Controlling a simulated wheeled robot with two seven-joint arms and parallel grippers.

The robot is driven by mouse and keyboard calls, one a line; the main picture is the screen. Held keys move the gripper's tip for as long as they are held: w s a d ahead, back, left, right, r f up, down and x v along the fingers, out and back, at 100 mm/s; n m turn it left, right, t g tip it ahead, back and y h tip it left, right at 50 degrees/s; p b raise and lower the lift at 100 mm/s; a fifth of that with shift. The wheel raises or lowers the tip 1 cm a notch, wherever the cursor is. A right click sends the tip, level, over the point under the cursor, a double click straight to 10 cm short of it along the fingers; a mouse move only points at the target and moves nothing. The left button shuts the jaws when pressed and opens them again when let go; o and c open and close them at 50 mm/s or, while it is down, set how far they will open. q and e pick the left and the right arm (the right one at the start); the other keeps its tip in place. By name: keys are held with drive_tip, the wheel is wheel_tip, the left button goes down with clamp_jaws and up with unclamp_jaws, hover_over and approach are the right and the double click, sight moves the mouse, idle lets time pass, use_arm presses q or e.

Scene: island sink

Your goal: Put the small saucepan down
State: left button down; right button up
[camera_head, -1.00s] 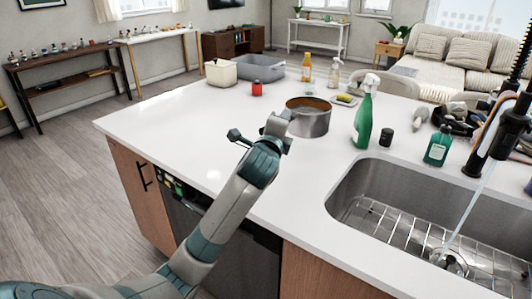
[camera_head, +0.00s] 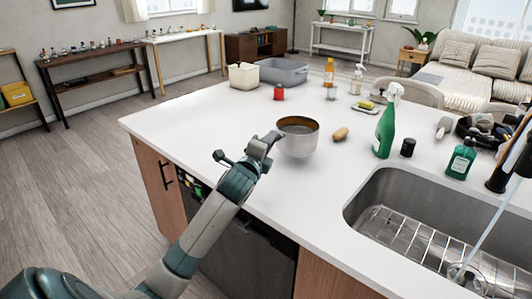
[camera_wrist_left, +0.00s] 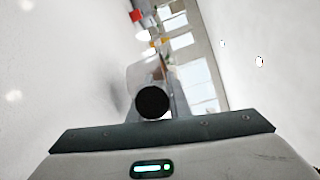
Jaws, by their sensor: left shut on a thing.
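The small saucepan (camera_head: 298,143) is a grey metal pot with a brownish inside, upright over the near part of the white countertop, left of the sink. My left gripper (camera_head: 264,143) is at its left side, shut on its handle; the fingers hide most of the handle. In the left wrist view, a dark round handle end (camera_wrist_left: 153,102) shows between the jaws. I cannot tell whether the pan's base touches the counter. My right gripper is not in view.
A potato-like item (camera_head: 340,134) lies just right of the pan. A green spray bottle (camera_head: 386,128) and a dark jar (camera_head: 408,147) stand farther right, by the sink (camera_head: 385,190). A red can (camera_head: 279,92) is behind. The counter (camera_head: 205,120) is clear to the left.

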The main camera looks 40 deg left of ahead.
use_arm(q)
drive_tip(key=shift+s+a+f, duration=0.15)
drive_tip(key=shift+a+f, duration=0.05)
drive_tip(key=shift+a, duration=0.4)
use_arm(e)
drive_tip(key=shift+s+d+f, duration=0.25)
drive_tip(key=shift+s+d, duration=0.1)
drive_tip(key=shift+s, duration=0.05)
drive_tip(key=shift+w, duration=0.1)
use_arm(q)
wheel_tip(320, 180, down, 3)
drive_tip(key=shift+f, duration=0.1)
drive_tip(key=shift+f+p, duration=0.3)
drive_tip(key=shift+f, duration=0.15)
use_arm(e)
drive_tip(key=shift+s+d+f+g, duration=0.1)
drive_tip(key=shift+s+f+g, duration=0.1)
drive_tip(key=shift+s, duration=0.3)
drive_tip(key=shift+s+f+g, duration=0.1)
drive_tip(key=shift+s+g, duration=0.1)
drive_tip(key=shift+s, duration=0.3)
use_arm(q)
drive_tip(key=shift+f, duration=0.1)
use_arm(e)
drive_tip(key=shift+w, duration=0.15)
